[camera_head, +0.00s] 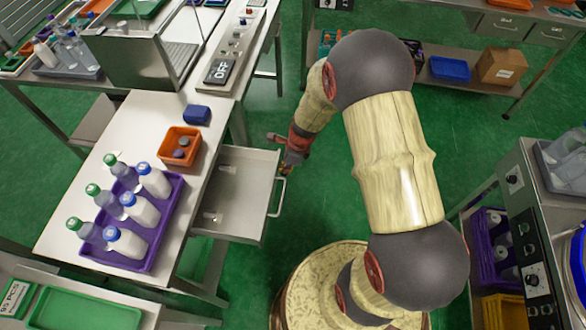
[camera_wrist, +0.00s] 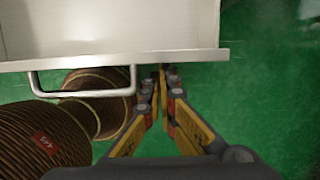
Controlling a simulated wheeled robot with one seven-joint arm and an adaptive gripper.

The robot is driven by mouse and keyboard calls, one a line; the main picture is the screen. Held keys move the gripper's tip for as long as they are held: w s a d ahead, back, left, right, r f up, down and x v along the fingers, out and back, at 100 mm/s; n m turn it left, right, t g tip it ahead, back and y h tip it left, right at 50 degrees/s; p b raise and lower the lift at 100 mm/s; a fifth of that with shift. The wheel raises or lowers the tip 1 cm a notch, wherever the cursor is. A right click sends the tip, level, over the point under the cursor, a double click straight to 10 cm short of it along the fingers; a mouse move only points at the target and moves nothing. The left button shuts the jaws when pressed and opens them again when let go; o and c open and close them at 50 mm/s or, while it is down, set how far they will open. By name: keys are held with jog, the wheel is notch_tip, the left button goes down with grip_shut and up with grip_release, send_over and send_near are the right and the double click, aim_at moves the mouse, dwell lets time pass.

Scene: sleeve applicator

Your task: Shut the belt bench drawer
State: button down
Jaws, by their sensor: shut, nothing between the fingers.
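The belt bench drawer (camera_head: 240,192) stands pulled out from the right side of the white bench, open at the top, with a few small pale items inside. Its bar handle (camera_head: 279,197) is on the front panel, facing my base. In the wrist view the drawer (camera_wrist: 110,28) fills the top left, with its handle (camera_wrist: 85,93) below the front edge. My gripper (camera_head: 287,170) is at the drawer's front, near the far end of the handle. In the wrist view my gripper (camera_wrist: 160,72) is shut, its tips by the front edge, right of the handle. Whether the tips touch the panel I cannot tell.
The bench top (camera_head: 140,115) holds a purple tray (camera_head: 170,215) of bottles, an orange bin (camera_head: 180,147) and a blue block (camera_head: 197,114). A machine cabinet (camera_head: 525,215) stands at the right. Green floor lies open between the drawer and the rear shelving.

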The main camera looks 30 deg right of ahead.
aim_at(227, 166)
jog(key=w+a+p, duration=0.3)
jog(key=w+a, duration=0.1)
jog(key=a, duration=0.1)
jog(key=w+a+p, duration=0.3)
jog(key=w+a, duration=0.1)
jog(key=a, duration=0.2)
jog(key=w+a+p, duration=0.4)
jog(key=a, duration=0.2)
jog(key=shift+w+a, duration=0.1)
jog(key=shift+w, duration=0.2)
